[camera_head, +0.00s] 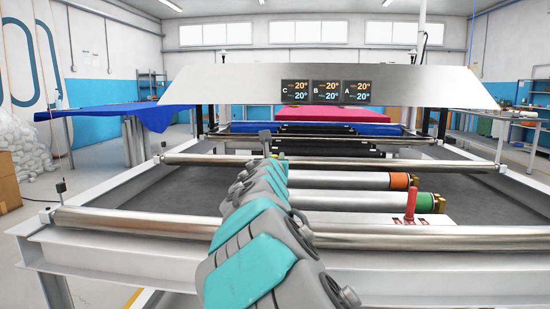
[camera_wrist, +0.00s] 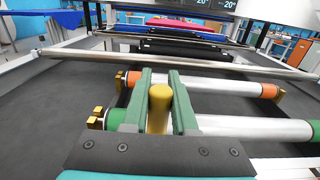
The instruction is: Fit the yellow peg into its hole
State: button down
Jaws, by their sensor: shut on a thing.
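My gripper (camera_wrist: 158,88) is shut on the yellow peg (camera_wrist: 159,112), which stands between its two green fingers in the wrist view. The peg is held above or in front of two silver rollers; its lower end is hidden, so I cannot tell whether it touches anything. No hole for the yellow peg can be made out in either view. In the head view my arm reaches forward over the machine frame, and the yellow peg is hidden. A red peg (camera_head: 411,203) stands upright on a pale panel right of my arm.
The rollers have orange (camera_head: 399,181) and green (camera_head: 423,202) ends with brass brackets. Long steel bars (camera_head: 400,235) cross the frame in front and behind. A grey hood (camera_head: 330,85) with displays spans the back. Dark flat bed (camera_wrist: 50,110) lies open at the left.

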jog(key=shift+f+b, duration=1.35)
jog(key=shift+f, duration=0.5)
jog(key=shift+f+b, duration=1.25)
jog(key=shift+f, duration=0.7)
dwell(0.8)
jog(key=c, duration=0.6)
grip_release()
jog(key=shift+s+a, duration=0.15)
jog(key=shift+s, duration=3.75)
jog(key=shift+r, duration=0.1)
